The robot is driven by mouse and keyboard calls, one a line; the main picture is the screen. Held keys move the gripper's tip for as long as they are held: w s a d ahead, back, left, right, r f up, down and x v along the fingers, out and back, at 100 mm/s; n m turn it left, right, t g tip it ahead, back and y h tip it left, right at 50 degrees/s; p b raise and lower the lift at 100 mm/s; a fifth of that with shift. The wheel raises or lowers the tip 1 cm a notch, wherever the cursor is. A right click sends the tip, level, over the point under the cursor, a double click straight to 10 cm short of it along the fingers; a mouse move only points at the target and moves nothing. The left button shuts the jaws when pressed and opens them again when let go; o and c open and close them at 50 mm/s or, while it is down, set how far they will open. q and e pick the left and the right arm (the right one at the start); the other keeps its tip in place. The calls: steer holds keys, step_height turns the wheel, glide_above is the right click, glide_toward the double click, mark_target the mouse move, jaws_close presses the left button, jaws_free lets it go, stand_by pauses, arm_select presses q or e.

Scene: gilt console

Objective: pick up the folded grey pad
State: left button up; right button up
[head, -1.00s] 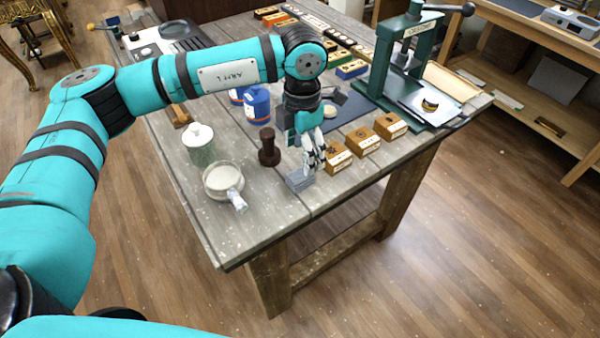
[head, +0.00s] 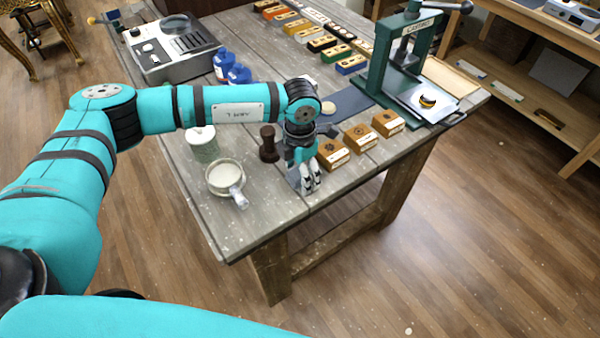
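The folded grey pad (head: 293,178) lies near the front edge of the wooden table, and only a bit of it shows behind and left of my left fingers. My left gripper (head: 309,186) points down with its fingertips at the pad, low over the tabletop. The fingers hide most of the pad, so I cannot tell whether they are open around it or shut on it. My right gripper is not in view.
Wooden stamp blocks (head: 333,153) stand close to the right of the gripper. A dark brown turned piece (head: 268,144), a white-lidded jar (head: 203,146) and a round dish (head: 224,175) stand to the left. A green press (head: 401,70) is at the right. Table edge is close in front.

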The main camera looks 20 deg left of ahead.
arm_select(q)
steer(key=c, duration=0.9)
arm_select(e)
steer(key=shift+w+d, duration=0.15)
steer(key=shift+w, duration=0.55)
arm_select(q)
steer(key=shift+r, duration=0.1)
steer(key=shift+w+r+b, duration=0.1)
steer(key=shift+r+b, duration=0.4)
steer(key=shift+r, duration=0.05)
step_height(320, 180, up, 2)
steer(key=shift+r+b, duration=0.1)
steer(key=shift+b, duration=0.5)
steer(key=shift+s+d+r+b, duration=0.25)
steer(key=shift+s+b, duration=0.55)
steer(key=shift+s, duration=1.9)
steer(key=shift+s+d+r+b, duration=0.25)
steer(key=shift+s+b, duration=0.5)
steer(key=shift+s, duration=1.9)
steer(key=shift+s+d+r+b, duration=0.2)
steer(key=shift+s+b, duration=0.6)
steer(key=shift+s, duration=1.9)
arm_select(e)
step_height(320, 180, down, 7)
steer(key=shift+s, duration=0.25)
